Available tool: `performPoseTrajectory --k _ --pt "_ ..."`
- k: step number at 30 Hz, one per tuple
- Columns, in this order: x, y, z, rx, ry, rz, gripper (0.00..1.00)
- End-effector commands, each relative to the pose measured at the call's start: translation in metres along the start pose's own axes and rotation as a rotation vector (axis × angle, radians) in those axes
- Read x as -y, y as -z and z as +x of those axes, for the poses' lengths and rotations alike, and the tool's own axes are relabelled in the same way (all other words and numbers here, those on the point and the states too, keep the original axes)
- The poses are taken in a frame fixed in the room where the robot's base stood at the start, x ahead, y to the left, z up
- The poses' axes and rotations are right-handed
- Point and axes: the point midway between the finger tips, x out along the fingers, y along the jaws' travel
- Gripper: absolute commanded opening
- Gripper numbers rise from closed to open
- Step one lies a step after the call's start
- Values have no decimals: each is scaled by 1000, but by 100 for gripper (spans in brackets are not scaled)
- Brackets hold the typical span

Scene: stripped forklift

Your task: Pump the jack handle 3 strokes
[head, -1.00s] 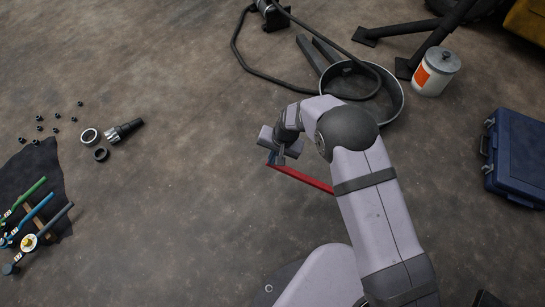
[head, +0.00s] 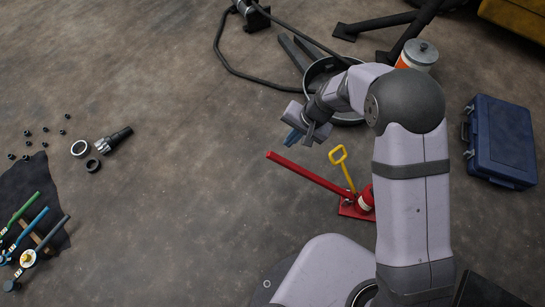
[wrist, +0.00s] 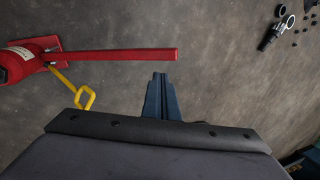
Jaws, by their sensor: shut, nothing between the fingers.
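The jack's long red handle (head: 310,174) slants up to the left from the red jack (head: 366,198), and its far end is free. The handle also shows in the wrist view (wrist: 115,56), with the red jack body (wrist: 18,62) at the left edge. My gripper (head: 291,138) is above and slightly right of the handle's free end in the head view. Its blue fingers (wrist: 160,76) are shut and empty, apart from the handle in both views. My arm hides part of the jack's right side in the head view.
A yellow loop handle (head: 341,166) rises beside the jack. A blue case (head: 502,140) is at right. Tools on a dark cloth (head: 58,238) lie far left. The middle floor is clear.

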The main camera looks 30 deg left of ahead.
Motion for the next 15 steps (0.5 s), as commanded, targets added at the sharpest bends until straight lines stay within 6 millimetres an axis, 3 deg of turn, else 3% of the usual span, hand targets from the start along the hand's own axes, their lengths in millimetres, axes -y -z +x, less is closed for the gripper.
performPoseTrajectory --k 2,15 --pt "-4 -12 5 27 5 -42 0" --pt "0 -14 6 35 21 -214 0"
